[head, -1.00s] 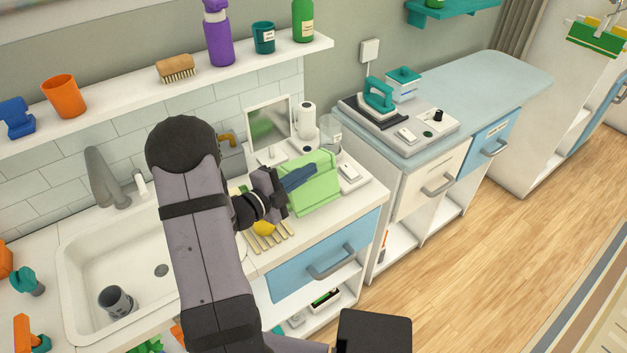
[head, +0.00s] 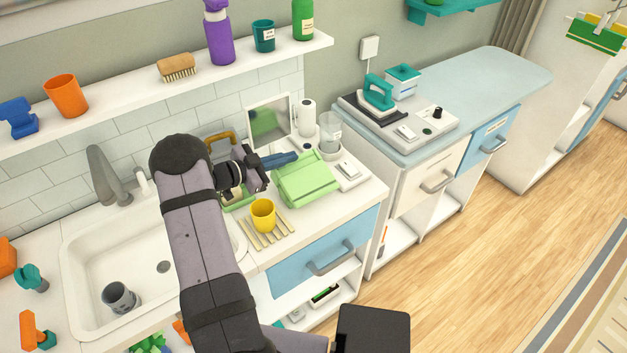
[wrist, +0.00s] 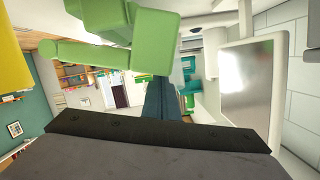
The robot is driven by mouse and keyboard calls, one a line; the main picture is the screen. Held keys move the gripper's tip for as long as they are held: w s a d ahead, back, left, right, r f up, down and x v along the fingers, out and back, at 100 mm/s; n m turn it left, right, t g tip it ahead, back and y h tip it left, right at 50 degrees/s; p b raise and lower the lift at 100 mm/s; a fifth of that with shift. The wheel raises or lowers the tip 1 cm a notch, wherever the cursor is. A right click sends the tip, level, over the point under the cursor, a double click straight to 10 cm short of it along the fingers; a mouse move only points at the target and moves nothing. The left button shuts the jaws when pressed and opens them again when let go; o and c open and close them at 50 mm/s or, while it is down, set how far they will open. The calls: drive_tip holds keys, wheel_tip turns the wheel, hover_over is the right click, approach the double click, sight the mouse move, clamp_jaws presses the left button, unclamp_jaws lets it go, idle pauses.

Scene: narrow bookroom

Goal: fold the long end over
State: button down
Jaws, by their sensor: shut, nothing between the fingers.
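A light green cloth-like piece (head: 306,182) lies on the white counter right of the yellow cup. One part of it lies over another, with a raised fold along its back side. It also shows as green blocky shapes at the top of the wrist view (wrist: 95,22). My gripper (head: 296,158) is shut and empty, its dark blue fingers just behind and above the green piece's back edge. In the wrist view the fingers (wrist: 161,98) point at the green shape. I cannot tell whether they touch it.
A yellow cup (head: 263,214) stands on a slatted rack left of the green piece. Behind are a framed panel (head: 270,119), a white roll (head: 306,118) and a clear container (head: 330,134). A white switch box (head: 350,172) sits close on the right. The sink (head: 110,265) is left.

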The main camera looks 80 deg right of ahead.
drive_tip(key=f+n, duration=0.1)
drive_tip(key=w+d+f+n+y, duration=0.1)
drive_tip(key=n, duration=0.1)
drive_tip(key=shift+f+g+b, duration=0.15)
drive_tip(key=shift+g+b, duration=0.15)
drive_tip(key=shift+b, duration=0.05)
drive_tip(key=shift+w+d+f+n+g+y, duration=0.2)
drive_tip(key=shift+f+n, duration=0.1)
drive_tip(key=shift+n, duration=0.35)
drive_tip(key=shift+w+d+f+n+g+y, duration=0.1)
drive_tip(key=shift+f+n+g, duration=0.15)
drive_tip(key=shift+n, duration=0.4)
drive_tip(key=shift+f+b, duration=0.1)
drive_tip(key=shift+b, duration=0.2)
drive_tip(key=shift+r+p, duration=0.4)
drive_tip(key=shift+r, duration=0.1)
wheel_tip(320, 180, up, 4)
drive_tip(key=p, duration=0.2)
drive_tip(key=shift+p, duration=0.35)
drive_tip(key=b+v, duration=0.4)
drive_tip(key=v, duration=0.5)
drive_tip(key=shift+a, duration=0.55)
